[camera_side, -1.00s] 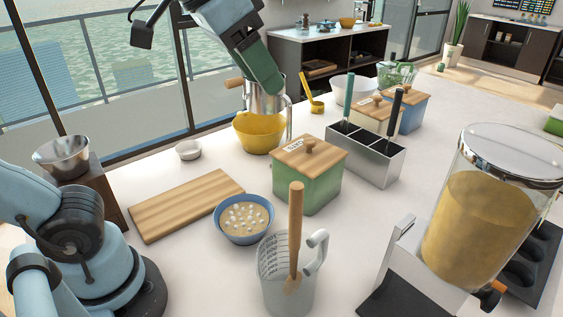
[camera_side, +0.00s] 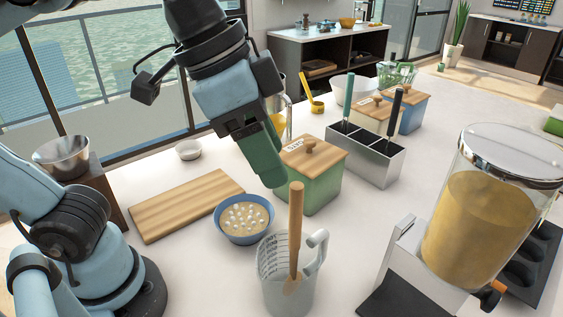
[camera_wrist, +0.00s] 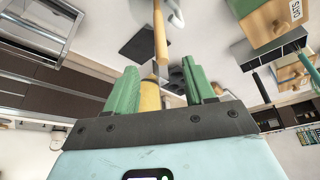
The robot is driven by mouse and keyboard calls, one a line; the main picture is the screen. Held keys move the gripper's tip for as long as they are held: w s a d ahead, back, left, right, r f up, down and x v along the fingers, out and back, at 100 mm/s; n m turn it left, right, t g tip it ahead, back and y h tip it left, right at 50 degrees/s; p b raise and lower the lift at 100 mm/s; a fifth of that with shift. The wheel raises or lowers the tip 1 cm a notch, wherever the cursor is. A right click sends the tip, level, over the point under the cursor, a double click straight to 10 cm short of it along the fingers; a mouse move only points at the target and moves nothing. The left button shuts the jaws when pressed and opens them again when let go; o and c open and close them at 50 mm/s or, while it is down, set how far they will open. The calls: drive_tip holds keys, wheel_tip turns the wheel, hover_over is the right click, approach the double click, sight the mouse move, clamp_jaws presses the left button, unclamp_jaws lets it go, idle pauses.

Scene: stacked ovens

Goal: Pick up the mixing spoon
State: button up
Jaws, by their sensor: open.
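The mixing spoon (camera_side: 296,235) has a light wooden handle and stands nearly upright in a clear grey measuring cup (camera_side: 273,286) at the front middle of the counter. Its lower end shows through the cup. In the wrist view the spoon handle (camera_wrist: 160,32) runs down from the top edge, beyond and between the fingertips. My gripper (camera_side: 273,183) has green fingers, is open and empty, and hangs above and behind the spoon, a little left of its handle top. Both fingers of my gripper (camera_wrist: 159,68) show spread apart in the wrist view.
A green canister (camera_side: 318,190) with a wooden lid stands close behind my gripper. A blue bowl (camera_side: 243,238) and a cutting board (camera_side: 180,207) lie to the left. A large dispenser (camera_side: 470,235) stands to the right. A metal utensil holder (camera_side: 372,158) is behind.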

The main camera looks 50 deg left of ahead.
sight(301, 209)
drive_tip(key=shift+x, duration=5.4)
drive_tip(key=shift+w, duration=0.15)
clamp_jaws()
